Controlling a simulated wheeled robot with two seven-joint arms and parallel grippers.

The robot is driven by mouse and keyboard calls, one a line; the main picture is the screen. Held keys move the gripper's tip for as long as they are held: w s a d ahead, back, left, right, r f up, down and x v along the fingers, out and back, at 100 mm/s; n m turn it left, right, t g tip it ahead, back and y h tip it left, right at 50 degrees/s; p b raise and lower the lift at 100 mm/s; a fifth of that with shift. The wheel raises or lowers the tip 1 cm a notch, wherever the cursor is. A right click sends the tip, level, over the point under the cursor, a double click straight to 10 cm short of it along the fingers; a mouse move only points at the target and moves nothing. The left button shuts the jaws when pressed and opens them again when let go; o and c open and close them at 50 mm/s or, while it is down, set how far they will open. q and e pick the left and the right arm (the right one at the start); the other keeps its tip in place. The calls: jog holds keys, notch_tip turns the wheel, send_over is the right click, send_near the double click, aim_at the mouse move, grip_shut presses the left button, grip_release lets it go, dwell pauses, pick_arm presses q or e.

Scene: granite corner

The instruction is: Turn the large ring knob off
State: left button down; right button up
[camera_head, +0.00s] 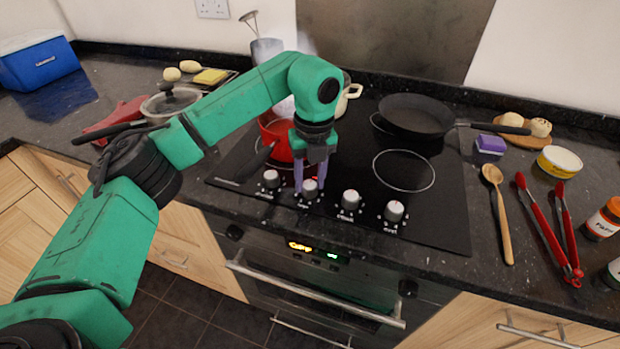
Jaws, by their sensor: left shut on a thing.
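The black hob (445,215) has a row of several silver knobs along its front edge. My left gripper (310,185) reaches down from above with its purple fingers on either side of the second knob from the left (310,189), and is shut on it. The printed label under this knob is too small to read surely, so I cannot tell from it which ring it serves. The first knob (271,178) is just to the left, and the third (351,199) and fourth (394,211) are to the right. My right gripper is not in view.
A red pan (279,148) stands close behind the gripper, partly hidden. A black frying pan (416,114) sits at the back right of the hob. A wooden spoon (500,212) and red tongs (541,222) lie on the counter to the right. The oven handle (315,290) is below.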

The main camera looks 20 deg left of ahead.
aim_at(312, 183)
pick_arm(q)
jog(key=shift+c, duration=2.2)
grip_release()
notch_tip(312, 183, up, 6)
jog(key=shift+w+d+f+b, duration=0.15)
jog(key=shift+b, duration=0.25)
notch_tip(312, 183, up, 9)
jog(key=p, duration=0.2)
jog(key=shift+d, duration=0.15)
jog(key=shift+w, duration=0.1)
